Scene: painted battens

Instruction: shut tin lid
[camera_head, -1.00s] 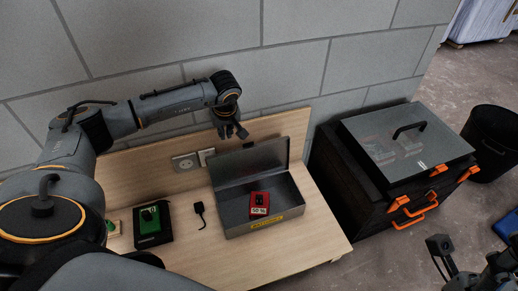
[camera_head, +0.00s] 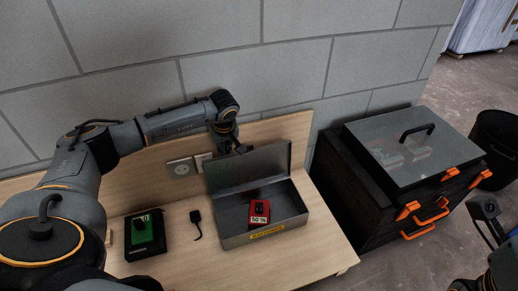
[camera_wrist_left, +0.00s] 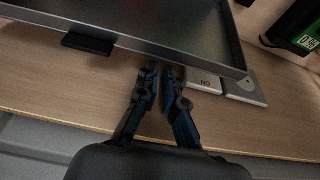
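The grey metal tin (camera_head: 235,240) stands on the wooden bench with a yellow label on its front. Its lid (camera_head: 245,167) is raised, standing steeply at the back edge. A red box (camera_head: 259,212) with a white label lies inside. My left gripper (camera_head: 234,151) is behind the lid near its top edge. In the left wrist view the gripper (camera_wrist_left: 160,70) has a narrow gap between its fingers and nothing between them. The fingertips are close to the lid's edge (camera_wrist_left: 120,43); contact cannot be told. My right arm shows at the lower right; its fingers are not clear.
A block wall rises close behind.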

